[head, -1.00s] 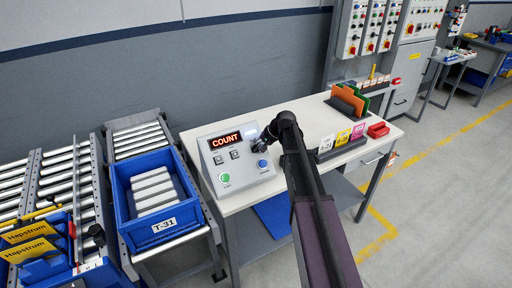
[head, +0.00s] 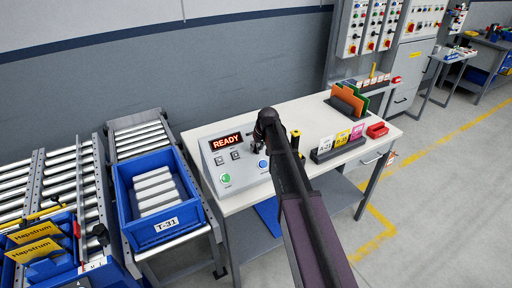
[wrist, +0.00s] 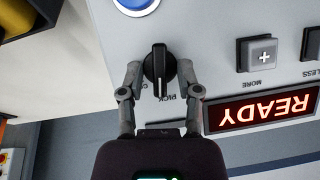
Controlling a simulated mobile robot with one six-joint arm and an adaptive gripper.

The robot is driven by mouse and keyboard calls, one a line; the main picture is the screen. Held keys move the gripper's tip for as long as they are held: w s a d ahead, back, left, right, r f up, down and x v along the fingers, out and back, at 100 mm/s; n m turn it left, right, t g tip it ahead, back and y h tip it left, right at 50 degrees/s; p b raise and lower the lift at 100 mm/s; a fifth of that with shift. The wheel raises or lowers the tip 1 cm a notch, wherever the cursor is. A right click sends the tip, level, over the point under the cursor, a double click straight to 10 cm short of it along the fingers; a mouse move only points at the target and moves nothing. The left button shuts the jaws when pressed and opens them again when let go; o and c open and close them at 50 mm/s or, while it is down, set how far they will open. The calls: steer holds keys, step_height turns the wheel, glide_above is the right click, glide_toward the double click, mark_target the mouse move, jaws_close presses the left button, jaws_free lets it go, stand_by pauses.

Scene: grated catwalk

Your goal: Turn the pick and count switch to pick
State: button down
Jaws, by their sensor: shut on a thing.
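The grey control box (head: 220,178) stands on the white bench, and its red display (head: 226,141) reads READY. In the wrist view the display (wrist: 262,108) appears upside down. The black rotary switch (wrist: 158,68) sits between my fingertips, with a pale line along its handle pointing roughly down the picture. Labels beside it are partly hidden; PICK and the start of another word show. My gripper (wrist: 160,75) is shut on the switch, one finger at each side. In the head view my arm hides most of the switch.
A blue button (wrist: 135,4) lies close to the switch, and a plus button (wrist: 257,54) is to its right. A green button (head: 225,179) is at the box's front. A card holder (head: 338,149) stands right of my arm. A blue bin (head: 157,205) stands left of the bench.

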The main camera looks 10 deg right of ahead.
steer(key=shift+w+a+n+h, duration=0.15)
steer(key=shift+n+h, duration=0.15)
steer(key=shift+n, duration=0.4)
steer(key=c, duration=0.7)
jaws_free()
steer(key=s+m+g, duration=0.1)
steer(key=s, duration=0.9)
steer(key=s+m+g, duration=0.1)
steer(key=s, duration=0.8)
steer(key=s+f+m+g+h, duration=0.1)
steer(key=s, duration=0.9)
steer(key=shift+s+a+m, duration=0.1)
steer(key=shift+s+m, duration=0.2)
